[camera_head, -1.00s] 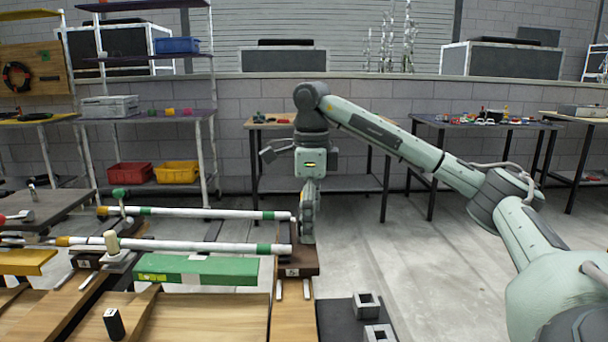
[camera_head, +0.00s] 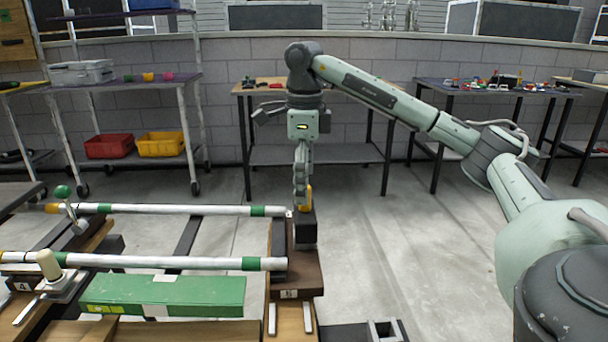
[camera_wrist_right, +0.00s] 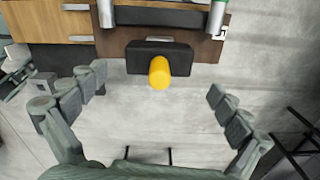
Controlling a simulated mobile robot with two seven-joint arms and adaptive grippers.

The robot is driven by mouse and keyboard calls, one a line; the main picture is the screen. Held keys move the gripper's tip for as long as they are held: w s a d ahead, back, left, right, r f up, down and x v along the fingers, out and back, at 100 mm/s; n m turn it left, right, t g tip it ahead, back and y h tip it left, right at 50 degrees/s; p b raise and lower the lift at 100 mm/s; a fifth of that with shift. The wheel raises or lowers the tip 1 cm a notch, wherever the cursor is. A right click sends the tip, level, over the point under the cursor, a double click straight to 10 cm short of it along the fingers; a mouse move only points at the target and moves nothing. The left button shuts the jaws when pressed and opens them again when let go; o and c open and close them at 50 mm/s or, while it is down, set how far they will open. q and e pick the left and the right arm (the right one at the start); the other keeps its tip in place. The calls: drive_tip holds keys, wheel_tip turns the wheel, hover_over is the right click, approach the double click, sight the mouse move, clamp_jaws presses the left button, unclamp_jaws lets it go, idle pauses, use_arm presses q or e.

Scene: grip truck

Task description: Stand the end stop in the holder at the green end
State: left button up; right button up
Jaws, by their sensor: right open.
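The end stop is a black block (camera_head: 305,230) with a yellow knob (camera_head: 307,198) on top. It stands upright at the right side of the brown holder (camera_head: 306,272), by the green-banded pipe ends. A long dark strip lies between it and the pipes. In the right wrist view the end stop (camera_wrist_right: 139,60) overlaps the edge of the brown board. My right gripper (camera_head: 302,190) is above the block at its knob. Its fingers (camera_wrist_right: 160,100) are spread wide, and the knob shows ahead of the gap, apart from both. The block's underside is hidden. My left gripper is out of view.
Two white pipes (camera_head: 170,262) with green bands run left from the holder. A green block (camera_head: 165,296) lies in front of them. A dark surface with a grey square socket (camera_head: 386,331) is at the front. Floor to the right is clear.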

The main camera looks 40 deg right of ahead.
sight(305, 210)
wheel_tip(305, 210, down, 5)
drive_tip(key=shift+s+f, duration=0.1)
drive_tip(key=shift+f, duration=0.05)
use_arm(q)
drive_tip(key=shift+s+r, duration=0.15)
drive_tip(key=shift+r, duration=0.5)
use_arm(e)
drive_tip(key=shift+f, duration=0.7)
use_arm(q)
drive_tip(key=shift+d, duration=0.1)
use_arm(e)
drive_tip(key=shift+c, duration=0.5)
drive_tip(key=c, duration=0.9)
drive_tip(key=o, duration=0.6)
drive_tip(key=shift+c, duration=1.6)
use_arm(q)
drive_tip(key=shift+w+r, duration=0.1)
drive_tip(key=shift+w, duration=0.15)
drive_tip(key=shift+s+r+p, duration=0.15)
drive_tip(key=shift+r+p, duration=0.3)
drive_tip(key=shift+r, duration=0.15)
use_arm(e)
drive_tip(key=shift+r, duration=0.75)
